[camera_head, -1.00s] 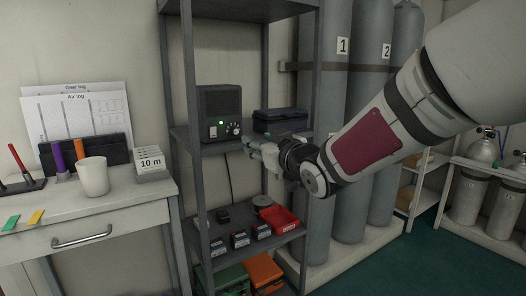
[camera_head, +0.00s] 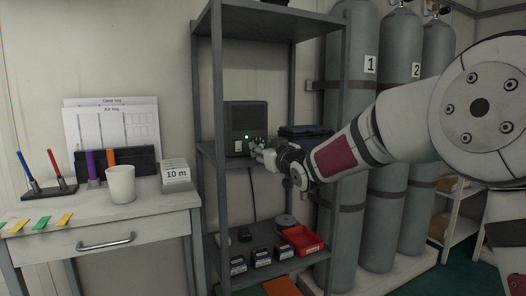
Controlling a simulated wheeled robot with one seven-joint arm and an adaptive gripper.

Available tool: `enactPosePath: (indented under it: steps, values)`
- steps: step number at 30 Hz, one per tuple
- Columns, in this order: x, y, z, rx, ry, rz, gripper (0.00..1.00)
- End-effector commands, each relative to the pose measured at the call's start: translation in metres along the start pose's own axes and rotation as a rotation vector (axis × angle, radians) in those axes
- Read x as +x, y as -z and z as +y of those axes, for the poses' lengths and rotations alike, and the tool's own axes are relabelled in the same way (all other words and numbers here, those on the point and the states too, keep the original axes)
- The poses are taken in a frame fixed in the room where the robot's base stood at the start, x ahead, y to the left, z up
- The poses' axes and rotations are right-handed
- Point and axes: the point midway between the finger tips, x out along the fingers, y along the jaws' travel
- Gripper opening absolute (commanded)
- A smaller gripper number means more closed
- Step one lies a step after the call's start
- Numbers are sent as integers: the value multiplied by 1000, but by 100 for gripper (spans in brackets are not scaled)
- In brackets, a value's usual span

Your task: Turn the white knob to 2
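A dark grey box unit (camera_head: 246,115) with a lit green light stands on the middle shelf of the metal rack. A small white label or plate (camera_head: 239,146) is at its lower left front. My gripper (camera_head: 257,151) is at the lower right of the unit's front, where the small controls are. It overlaps them in the picture, so I cannot make out the white knob, its setting or any contact. The fingers are too small to tell whether they are open or shut.
A dark blue case (camera_head: 305,131) lies right of the unit, behind my arm. The rack's posts (camera_head: 219,80) stand close by, and grey cylinders (camera_head: 400,110) stand to the right. A desk (camera_head: 150,205) with a white cup (camera_head: 121,184) is at left. A red tray (camera_head: 302,240) is on the lower shelf.

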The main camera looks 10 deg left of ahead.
Motion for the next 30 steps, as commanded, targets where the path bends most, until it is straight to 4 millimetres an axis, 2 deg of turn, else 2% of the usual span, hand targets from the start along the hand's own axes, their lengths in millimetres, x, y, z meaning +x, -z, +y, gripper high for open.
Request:
enactPosePath:
  steps: [6, 14, 15, 20, 30]
  values:
    - [13, 0, 0, 0, 0, 0, 40]
    - [13, 0, 0, 0, 0, 0, 40]
    - [13, 0, 0, 0, 0, 0, 36]
    - [13, 0, 0, 0, 0, 0, 0]
    - [13, 0, 0, 21, 0, -1, 0]
